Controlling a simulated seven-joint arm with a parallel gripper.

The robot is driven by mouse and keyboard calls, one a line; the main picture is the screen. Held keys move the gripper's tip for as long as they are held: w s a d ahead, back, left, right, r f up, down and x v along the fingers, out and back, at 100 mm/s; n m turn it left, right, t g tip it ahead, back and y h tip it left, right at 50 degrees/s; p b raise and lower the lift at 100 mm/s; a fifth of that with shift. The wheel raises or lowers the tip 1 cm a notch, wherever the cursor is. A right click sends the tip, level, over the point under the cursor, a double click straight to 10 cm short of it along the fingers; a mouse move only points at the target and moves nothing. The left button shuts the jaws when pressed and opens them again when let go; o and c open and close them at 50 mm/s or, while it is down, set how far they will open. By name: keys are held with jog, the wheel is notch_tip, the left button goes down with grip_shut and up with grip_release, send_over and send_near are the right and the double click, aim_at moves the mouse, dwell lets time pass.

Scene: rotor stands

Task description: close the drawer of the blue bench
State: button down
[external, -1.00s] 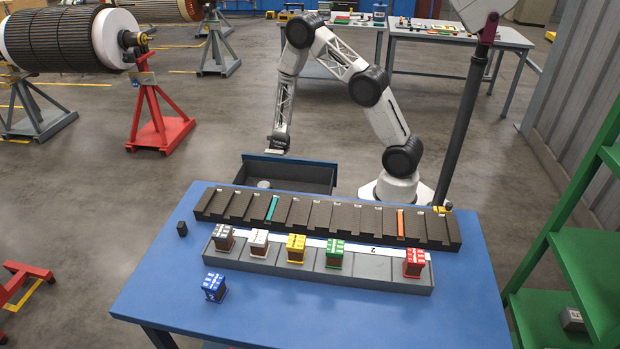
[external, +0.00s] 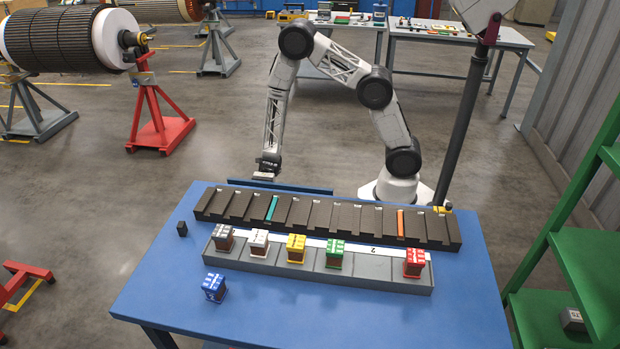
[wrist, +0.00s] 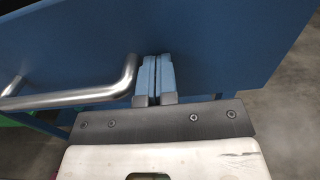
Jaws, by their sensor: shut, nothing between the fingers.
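The blue bench (external: 160,290) stands in front of my arm in the external view. Its drawer (external: 300,188) shows there only as a blue front panel close to the bench's far edge; its inside is not visible. In the wrist view the blue drawer front (wrist: 90,45) fills most of the picture, with a silver bar handle (wrist: 75,98) at the left. My gripper (external: 265,177) is at the drawer front's outer side. In the wrist view its fingers (wrist: 154,75) are shut and empty, right beside the handle's end, tips at the panel; I cannot tell whether they touch.
On the bench top are a dark slotted rack (external: 330,217) and a grey tray (external: 320,273) with several coloured blocks. A blue block (external: 214,288) and a small black block (external: 182,229) stand apart. A green shelf (external: 580,260) is at the right.

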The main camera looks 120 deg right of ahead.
jog(key=x, duration=1.1)
jog(key=shift+w+a, duration=0.15)
jog(key=shift+w, duration=0.05)
jog(key=shift+w, duration=0.1)
jog(key=v, duration=1.4)
jog(key=shift+s, duration=0.35)
jog(key=shift+d, duration=0.25)
